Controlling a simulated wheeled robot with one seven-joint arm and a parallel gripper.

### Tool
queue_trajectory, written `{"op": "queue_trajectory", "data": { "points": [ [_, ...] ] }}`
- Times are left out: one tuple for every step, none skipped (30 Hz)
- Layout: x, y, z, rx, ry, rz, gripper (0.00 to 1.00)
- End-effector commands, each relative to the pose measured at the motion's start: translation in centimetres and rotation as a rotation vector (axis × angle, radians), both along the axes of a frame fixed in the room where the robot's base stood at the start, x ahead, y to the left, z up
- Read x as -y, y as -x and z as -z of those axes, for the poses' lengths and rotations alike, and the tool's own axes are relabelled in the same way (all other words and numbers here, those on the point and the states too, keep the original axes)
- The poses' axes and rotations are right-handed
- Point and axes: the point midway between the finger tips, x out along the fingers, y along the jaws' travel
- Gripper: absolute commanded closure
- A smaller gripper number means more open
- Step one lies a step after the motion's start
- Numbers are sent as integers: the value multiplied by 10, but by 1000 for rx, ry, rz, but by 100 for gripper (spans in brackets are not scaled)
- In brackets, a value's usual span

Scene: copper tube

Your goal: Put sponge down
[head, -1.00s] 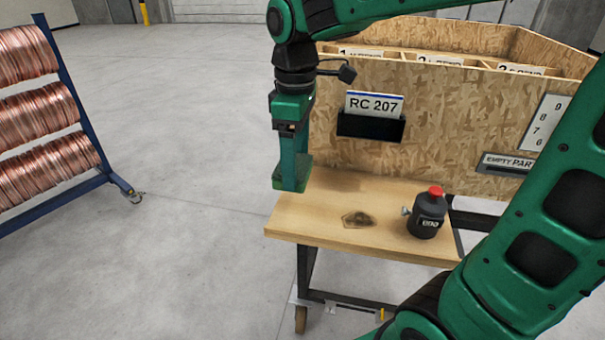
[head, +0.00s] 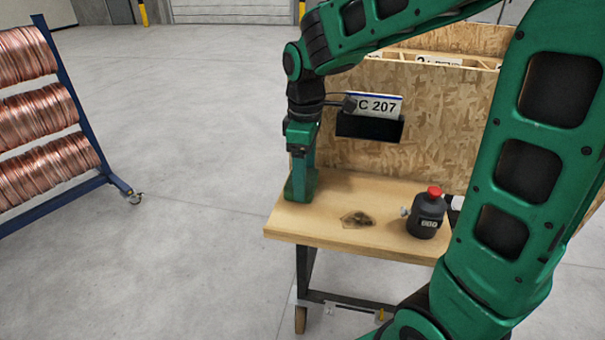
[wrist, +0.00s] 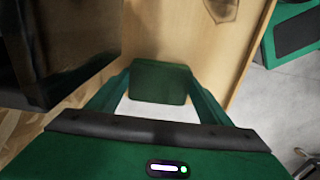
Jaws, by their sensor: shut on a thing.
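My gripper (head: 301,178) hangs vertically at the left end of the wooden tabletop (head: 330,236). It is shut on the dark green sponge (wrist: 158,82), which shows between the two green fingers in the wrist view. In the head view the sponge (head: 297,194) is at the fingertips, very low over the table's back left part. I cannot tell whether its underside touches the wood.
A dark stain (head: 357,219) marks the tabletop. A chipboard crate (head: 445,130) with a black card holder (head: 369,127) rises behind. A copper coil rack (head: 45,120) stands far left.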

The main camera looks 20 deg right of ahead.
Motion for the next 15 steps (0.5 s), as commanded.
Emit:
{"op": "queue_trajectory", "data": {
  "points": [
    [0,0,0,0,0,0,51],
    [0,0,0,0,0,0,51],
    [0,0,1,0,0,0,51],
    [0,0,2,0,0,0,51],
    [0,0,3,0,0,0,51],
    [0,0,2,0,0,0,18],
    [0,0,2,0,0,0,10],
    [0,0,2,0,0,0,8],
    [0,0,2,0,0,0,8],
    [0,0,2,0,0,-1,8],
    [0,0,2,0,0,-1,8],
    [-1,0,2,0,0,-1,8],
    [-1,0,2,0,0,-1,8],
    [-1,0,2,0,0,-1,8],
    [-1,0,2,0,0,-1,8]
  ]
}}
